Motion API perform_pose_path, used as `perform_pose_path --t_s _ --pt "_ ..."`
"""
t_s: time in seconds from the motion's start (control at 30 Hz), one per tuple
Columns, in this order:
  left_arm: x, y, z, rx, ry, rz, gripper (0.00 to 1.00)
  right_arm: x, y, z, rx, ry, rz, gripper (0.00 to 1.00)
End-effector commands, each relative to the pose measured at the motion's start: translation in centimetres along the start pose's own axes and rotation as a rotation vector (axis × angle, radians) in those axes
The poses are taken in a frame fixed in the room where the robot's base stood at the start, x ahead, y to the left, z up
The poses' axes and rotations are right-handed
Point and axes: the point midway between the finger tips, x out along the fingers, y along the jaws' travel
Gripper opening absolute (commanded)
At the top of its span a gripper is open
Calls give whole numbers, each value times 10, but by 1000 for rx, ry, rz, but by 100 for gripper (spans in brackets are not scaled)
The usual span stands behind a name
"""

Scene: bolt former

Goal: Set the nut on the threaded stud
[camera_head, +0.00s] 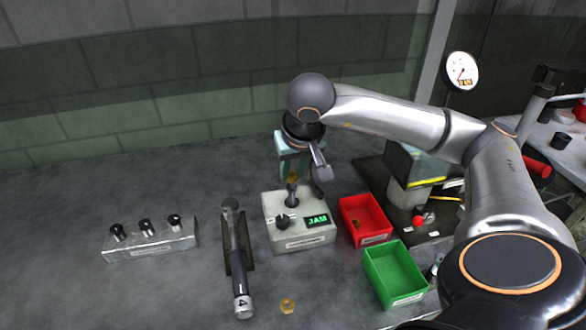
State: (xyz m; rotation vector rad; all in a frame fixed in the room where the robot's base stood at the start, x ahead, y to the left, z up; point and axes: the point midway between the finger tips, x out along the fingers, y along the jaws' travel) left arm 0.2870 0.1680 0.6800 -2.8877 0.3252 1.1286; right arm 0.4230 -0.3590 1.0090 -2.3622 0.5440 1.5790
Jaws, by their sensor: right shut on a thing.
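My right gripper (294,171) reaches down over the grey box with the green "JAM" display. It is shut on a small brass-coloured piece, apparently the nut (292,178), mostly hidden between the fingers. The dark upright stud (291,196) stands on top of the grey box (312,240), just below the gripper. The nut appears right above the stud's top; I cannot tell whether they touch. My left gripper is not in view.
Another brass-coloured round piece (287,306) lies on the table in front. A wrench-like tool (240,275) lies left of the box, and a block with three black knobs (150,242) further left. A red bin (366,239) and green bin (407,297) stand at right.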

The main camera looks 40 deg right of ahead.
Motion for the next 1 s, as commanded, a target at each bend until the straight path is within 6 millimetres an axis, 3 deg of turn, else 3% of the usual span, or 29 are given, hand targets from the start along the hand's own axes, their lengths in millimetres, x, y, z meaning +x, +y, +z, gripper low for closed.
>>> perform_pose_path --t_s 0.97,1.0 --pt "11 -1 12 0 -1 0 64 17 0 7 0 0 0 0" --pt "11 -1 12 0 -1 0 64 17 0 7 0 0 0 31"
